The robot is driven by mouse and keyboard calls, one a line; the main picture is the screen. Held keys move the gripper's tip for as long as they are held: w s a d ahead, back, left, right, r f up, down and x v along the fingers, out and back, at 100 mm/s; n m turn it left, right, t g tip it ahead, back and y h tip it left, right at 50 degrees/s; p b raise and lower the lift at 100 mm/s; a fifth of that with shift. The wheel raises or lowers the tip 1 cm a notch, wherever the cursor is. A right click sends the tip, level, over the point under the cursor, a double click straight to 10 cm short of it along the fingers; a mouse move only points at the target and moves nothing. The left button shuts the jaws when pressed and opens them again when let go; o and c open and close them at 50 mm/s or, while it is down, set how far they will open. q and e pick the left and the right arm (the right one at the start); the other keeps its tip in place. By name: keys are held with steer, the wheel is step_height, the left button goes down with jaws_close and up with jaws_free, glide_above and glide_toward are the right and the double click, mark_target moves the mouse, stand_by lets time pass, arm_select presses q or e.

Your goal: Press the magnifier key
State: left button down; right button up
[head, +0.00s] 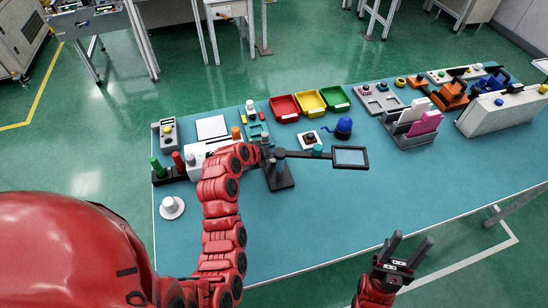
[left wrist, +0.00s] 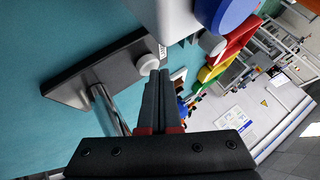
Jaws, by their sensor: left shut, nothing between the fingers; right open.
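The magnifier stands near the middle of the teal table, with a black base (head: 283,183) and a rectangular framed lens (head: 350,156) on an arm reaching right. In the left wrist view its dark base (left wrist: 85,75) carries a metal post (left wrist: 108,108) and a pale round key (left wrist: 148,64) near one end. My left gripper (left wrist: 163,74) is shut and empty, its tips beside the key in that picture; I cannot tell whether they touch. In the head view it is partly hidden by my arm. My right gripper (head: 412,240) is open and empty, at the table's front edge.
Red (head: 285,108), yellow (head: 310,101) and green (head: 336,98) trays stand behind the magnifier. A blue-domed device (head: 343,127) is near its lens. A card holder (head: 412,135) stands to the right. The front middle of the table is clear.

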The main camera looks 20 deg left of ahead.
stand_by(0.6)
arm_select(q)
steer(key=shift+f+b, duration=0.45)
steer(key=shift+b, duration=0.4)
steer(key=shift+r+b, duration=0.25)
steer(key=shift+b, duration=0.15)
steer(key=shift+r, duration=3.2)
